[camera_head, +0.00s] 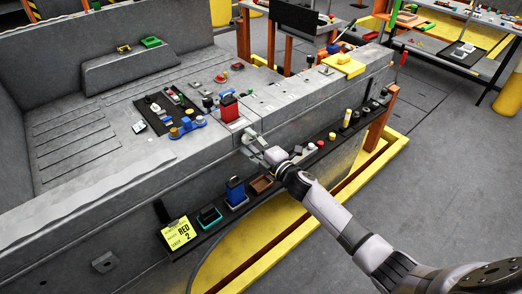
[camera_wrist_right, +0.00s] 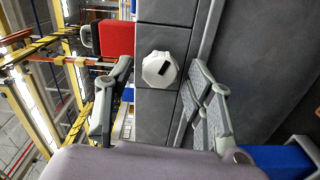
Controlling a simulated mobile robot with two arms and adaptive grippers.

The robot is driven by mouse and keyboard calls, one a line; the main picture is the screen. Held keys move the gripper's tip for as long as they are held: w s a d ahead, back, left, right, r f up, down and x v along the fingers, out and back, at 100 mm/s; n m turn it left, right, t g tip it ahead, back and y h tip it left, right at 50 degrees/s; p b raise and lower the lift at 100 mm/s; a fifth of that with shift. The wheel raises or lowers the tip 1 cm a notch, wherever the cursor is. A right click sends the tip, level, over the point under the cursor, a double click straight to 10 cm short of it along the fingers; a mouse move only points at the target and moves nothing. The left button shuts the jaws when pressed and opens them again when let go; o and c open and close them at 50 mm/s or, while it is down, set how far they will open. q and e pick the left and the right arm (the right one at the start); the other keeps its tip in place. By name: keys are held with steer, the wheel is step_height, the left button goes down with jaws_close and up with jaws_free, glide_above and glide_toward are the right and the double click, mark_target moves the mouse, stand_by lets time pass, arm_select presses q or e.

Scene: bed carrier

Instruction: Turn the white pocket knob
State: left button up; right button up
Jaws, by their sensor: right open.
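The white pocket knob (camera_wrist_right: 162,70) is a pale faceted disc with a dark slot, set on a grey panel in the right wrist view. My right gripper (camera_wrist_right: 158,65) is open, with one finger on each side of the knob. Gaps show between the fingers and the knob, so neither appears to touch it. In the head view my right gripper (camera_head: 250,146) is at the side of the grey carrier (camera_head: 190,200), below the red box. There the knob is hard to tell apart from the fingers. My left gripper is not in view.
A red box (camera_head: 228,108) stands on the carrier's edge above my gripper; it shows at upper left in the wrist view (camera_wrist_right: 115,38).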

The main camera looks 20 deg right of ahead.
steer(key=v, duration=1.1)
steer(key=shift+s, duration=0.1)
steer(key=s+d+f+m+g+h, duration=0.2)
steer(key=s+f+m, duration=0.25)
steer(key=f, duration=0.75)
steer(key=s+d+f+m+g+h+b, duration=0.1)
steer(key=s+d+f+m+g+h, duration=0.15)
steer(key=s+f, duration=0.6)
steer(key=s+d+f+m+g+h, duration=0.1)
steer(key=s+f+m+g, duration=0.2)
steer(key=f, duration=1.1)
steer(key=s+a+f+m+g, duration=0.2)
steer(key=s+f, duration=0.4)
steer(key=s, duration=0.5)
steer(key=s+a+f+m+g+b, duration=0.1)
steer(key=s+f+m+g, duration=0.2)
steer(key=s+f, duration=0.3)
steer(key=s+a+f+m+g, duration=0.2)
steer(key=s+f, duration=0.4)
steer(key=s, duration=1)
steer(key=shift+s+a+f+m+g+h, duration=0.25)
steer(key=shift+a+m+g+h, duration=0.1)
steer(key=shift+m+g, duration=0.35)
